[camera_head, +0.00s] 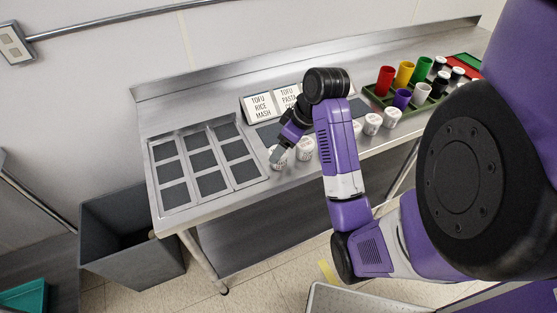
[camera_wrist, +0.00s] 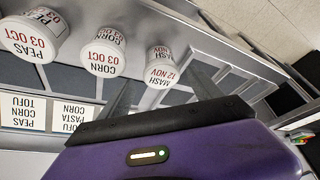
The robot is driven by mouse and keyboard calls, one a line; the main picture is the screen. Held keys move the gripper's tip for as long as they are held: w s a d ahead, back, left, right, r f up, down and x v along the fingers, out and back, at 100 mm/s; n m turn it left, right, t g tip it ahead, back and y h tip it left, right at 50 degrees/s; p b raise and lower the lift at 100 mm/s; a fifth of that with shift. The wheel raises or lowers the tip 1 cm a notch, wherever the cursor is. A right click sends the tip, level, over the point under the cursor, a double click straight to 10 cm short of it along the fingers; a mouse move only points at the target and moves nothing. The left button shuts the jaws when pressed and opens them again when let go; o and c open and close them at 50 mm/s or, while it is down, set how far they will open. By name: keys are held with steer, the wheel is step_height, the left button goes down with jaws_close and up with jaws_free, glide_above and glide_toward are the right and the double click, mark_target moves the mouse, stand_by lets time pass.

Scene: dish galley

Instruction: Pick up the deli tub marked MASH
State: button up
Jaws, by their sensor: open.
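The deli tub marked MASH (camera_wrist: 160,66) is white, with a lid reading MASH 12 NOV. In the wrist view it lies between and just ahead of the two spread fingers of my gripper (camera_wrist: 160,79). The fingers are open and hold nothing; whether either touches the tub is not clear. In the head view my gripper (camera_head: 281,151) is low over the counter, at the leftmost white tub (camera_head: 275,163), and partly covers it. Tubs marked CORN (camera_wrist: 104,52) and PEAS (camera_wrist: 34,36) stand in a row beside the MASH tub in the wrist view.
The steel counter (camera_head: 225,205) has a rack of dark panels (camera_head: 207,160) at left. Order cards (camera_head: 262,106) stand behind the tubs. More white tubs (camera_head: 373,123) and a green tray (camera_head: 420,108) with coloured cups are at right. A grey bin (camera_head: 130,265) stands below left.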

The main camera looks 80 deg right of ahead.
steer(key=shift+b+x, duration=1.05)
steer(key=shift+x, duration=1.2)
steer(key=shift+w+a, duration=0.1)
steer(key=shift+w, duration=0.05)
steer(key=c, duration=1.4)
steer(key=shift+r, duration=0.15)
